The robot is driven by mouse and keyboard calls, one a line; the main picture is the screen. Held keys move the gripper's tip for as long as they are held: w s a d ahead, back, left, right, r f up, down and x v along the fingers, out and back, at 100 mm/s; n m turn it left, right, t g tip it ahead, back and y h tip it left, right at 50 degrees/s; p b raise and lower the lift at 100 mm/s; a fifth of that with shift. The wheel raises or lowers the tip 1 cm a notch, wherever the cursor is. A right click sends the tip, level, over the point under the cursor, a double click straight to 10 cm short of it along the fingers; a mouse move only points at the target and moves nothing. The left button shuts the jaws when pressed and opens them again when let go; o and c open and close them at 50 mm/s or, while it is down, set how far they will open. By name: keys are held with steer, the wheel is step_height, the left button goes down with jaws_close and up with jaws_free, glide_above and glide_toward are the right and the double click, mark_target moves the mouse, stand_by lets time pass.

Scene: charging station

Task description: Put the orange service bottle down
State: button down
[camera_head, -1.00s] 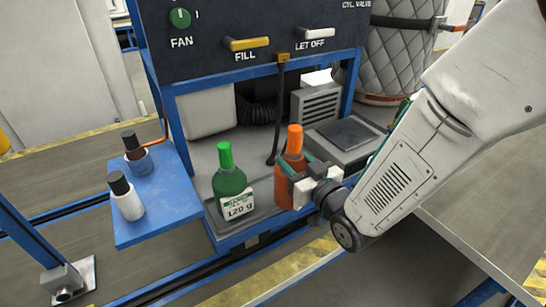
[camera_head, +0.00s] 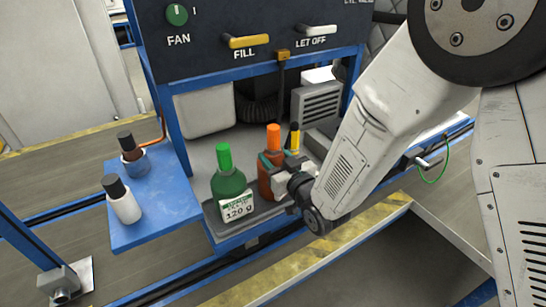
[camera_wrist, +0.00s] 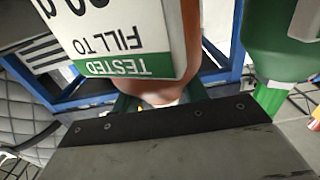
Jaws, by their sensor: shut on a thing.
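The orange service bottle (camera_head: 265,183), with a bright orange cap, stands upright at the tray, just right of the green bottle (camera_head: 228,187). My gripper (camera_head: 276,166) is shut on it from the right, and the arm hides its right side. In the wrist view the orange bottle (camera_wrist: 190,40) fills the upper middle, upside down, with a white and green label reading "TESTED FILL TO". The green bottle also shows there at the right (camera_wrist: 275,35). I cannot tell whether the orange bottle's base touches the grey tray (camera_head: 262,212).
A blue side shelf (camera_head: 165,215) at left holds a white bottle (camera_head: 123,203) and a brown bottle (camera_head: 131,147). A black and yellow item (camera_head: 293,136) stands close behind the orange bottle. The panel with FILL and LET OFF handles (camera_head: 250,41) overhangs the tray.

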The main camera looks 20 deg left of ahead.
stand_by(0.3)
steer(key=c, duration=0.8)
jaws_free()
steer(key=shift+f, duration=0.15)
steer(key=shift+o, duration=0.2)
